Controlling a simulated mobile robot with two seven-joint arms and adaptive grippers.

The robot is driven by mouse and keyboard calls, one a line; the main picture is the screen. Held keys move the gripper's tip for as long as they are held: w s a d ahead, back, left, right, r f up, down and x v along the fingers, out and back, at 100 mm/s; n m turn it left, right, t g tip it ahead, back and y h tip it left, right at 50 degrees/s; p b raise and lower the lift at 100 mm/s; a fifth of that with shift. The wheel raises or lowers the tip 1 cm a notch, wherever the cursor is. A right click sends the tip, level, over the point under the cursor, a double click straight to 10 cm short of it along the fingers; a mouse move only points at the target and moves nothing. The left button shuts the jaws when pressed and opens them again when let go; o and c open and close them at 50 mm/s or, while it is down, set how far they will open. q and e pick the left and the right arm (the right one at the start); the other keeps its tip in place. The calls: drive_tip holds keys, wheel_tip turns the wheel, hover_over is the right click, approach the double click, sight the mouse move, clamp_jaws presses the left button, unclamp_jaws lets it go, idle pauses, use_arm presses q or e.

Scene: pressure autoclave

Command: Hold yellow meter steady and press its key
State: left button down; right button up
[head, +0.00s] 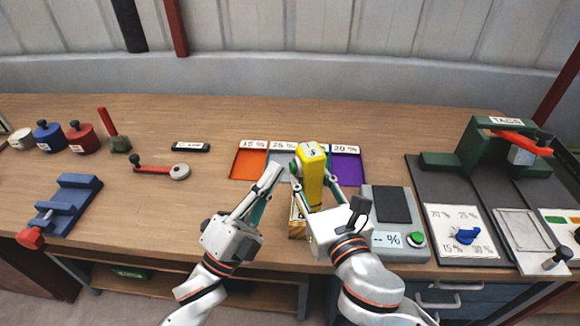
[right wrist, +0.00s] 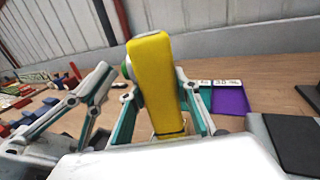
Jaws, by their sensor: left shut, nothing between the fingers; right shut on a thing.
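The yellow meter (head: 313,180) stands upright near the front middle of the bench, and in the right wrist view the yellow meter (right wrist: 156,85) fills the centre. A round green key (right wrist: 126,69) sticks out of its left side near the top. My right gripper (head: 316,186) is shut on the meter, one finger on each side. My left gripper (head: 274,170) is shut and empty, its tips just left of the meter at about the key's height. In the right wrist view my left gripper (right wrist: 98,80) looks apart from the key. The meter's lower part is partly hidden.
A wooden holder (head: 297,226) shows at the meter's foot. Behind are an orange tray (head: 249,164) and a purple tray (head: 346,170).

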use_arm(q)
drive_tip(key=shift+w+d, duration=0.1)
drive_tip(key=shift+d, duration=0.15)
drive_tip(key=shift+w+d, duration=0.2)
drive_tip(key=shift+d, duration=0.25)
idle(0.9)
drive_tip(key=shift+s+a, duration=0.35)
drive_tip(key=shift+a, duration=0.5)
drive_tip(key=shift+a, duration=0.1)
drive_tip(key=a, duration=0.1)
drive_tip(key=s+a, duration=0.1)
drive_tip(key=a, duration=0.1)
drive_tip(key=s+a, duration=0.1)
drive_tip(key=shift+a, duration=0.25)
idle(0.5)
